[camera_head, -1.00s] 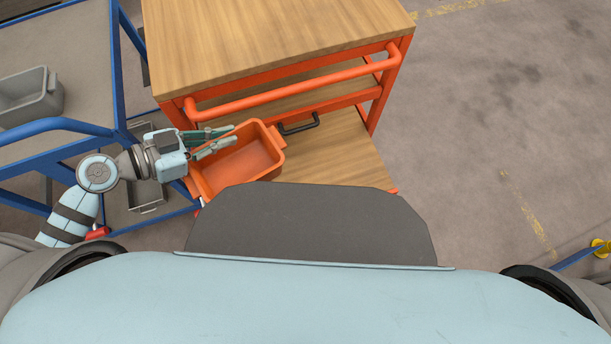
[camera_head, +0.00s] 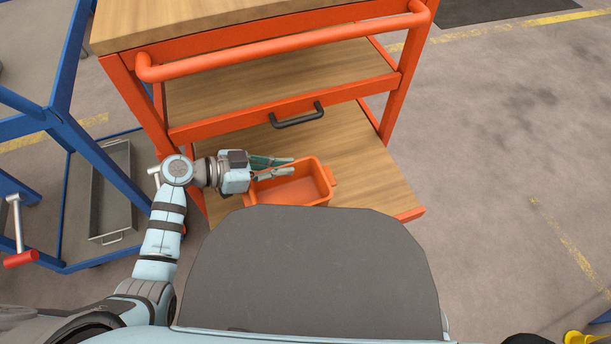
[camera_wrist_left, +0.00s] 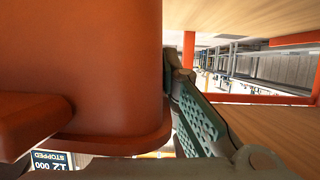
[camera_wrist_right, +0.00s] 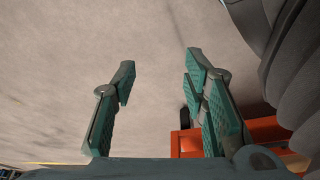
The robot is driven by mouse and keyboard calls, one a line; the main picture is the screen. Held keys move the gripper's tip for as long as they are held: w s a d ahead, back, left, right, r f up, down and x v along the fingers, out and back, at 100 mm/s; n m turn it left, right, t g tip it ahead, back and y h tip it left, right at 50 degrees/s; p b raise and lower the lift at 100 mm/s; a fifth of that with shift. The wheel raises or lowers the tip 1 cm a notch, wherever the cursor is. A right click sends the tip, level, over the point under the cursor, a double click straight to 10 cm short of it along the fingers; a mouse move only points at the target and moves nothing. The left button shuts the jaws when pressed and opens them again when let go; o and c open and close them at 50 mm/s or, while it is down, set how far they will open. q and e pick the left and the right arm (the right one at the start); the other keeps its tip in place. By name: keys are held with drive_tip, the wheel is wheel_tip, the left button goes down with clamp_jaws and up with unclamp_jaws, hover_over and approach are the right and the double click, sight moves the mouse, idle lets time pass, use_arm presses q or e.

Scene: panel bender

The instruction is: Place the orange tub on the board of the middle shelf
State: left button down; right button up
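The orange tub (camera_head: 320,182) shows in the head view in front of the orange trolley, over its lowest board. My dark body part hides its near side. My left gripper (camera_head: 284,168) is at the tub's left end, with its fingers closed about the tub's wall. In the left wrist view the tub (camera_wrist_left: 90,60) fills the left side, against a teal finger pad. The middle shelf's board (camera_head: 270,85) is above and behind the tub and looks bare where it shows. My right gripper (camera_wrist_right: 158,80) is open and empty over the floor.
The trolley has a wooden top (camera_head: 200,20), an orange rail (camera_head: 290,42), a black handle (camera_head: 297,116) below the middle board, and a lowest board (camera_head: 350,145). A blue frame (camera_head: 105,165) with a grey tray (camera_head: 112,190) stands at left.

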sight(312, 170)
use_arm(q)
drive_tip(key=b+x, duration=0.1)
drive_tip(key=x, duration=0.2)
drive_tip(key=f+b+x, duration=0.1)
drive_tip(key=x, duration=0.2)
drive_tip(key=shift+f, duration=0.25)
use_arm(e)
wheel_tip(312, 170, up, 6)
drive_tip(key=w, duration=0.1)
drive_tip(key=shift+a+n, duration=0.3)
drive_tip(key=shift+a, duration=0.1)
use_arm(q)
drive_tip(key=shift+f, duration=0.1)
drive_tip(key=c, duration=1.8)
unclamp_jaws()
use_arm(e)
drive_tip(key=shift+r, duration=0.2)
drive_tip(key=shift+w, duration=0.1)
use_arm(q)
drive_tip(key=p+v, duration=0.3)
drive_tip(key=v, duration=0.9)
use_arm(e)
wheel_tip(312, 170, down, 8)
drive_tip(key=s+d, duration=0.1)
drive_tip(key=s, duration=0.1)
drive_tip(key=shift+r+m, duration=0.2)
drive_tip(key=shift+m, duration=0.2)
use_arm(q)
drive_tip(key=shift+d, duration=0.1)
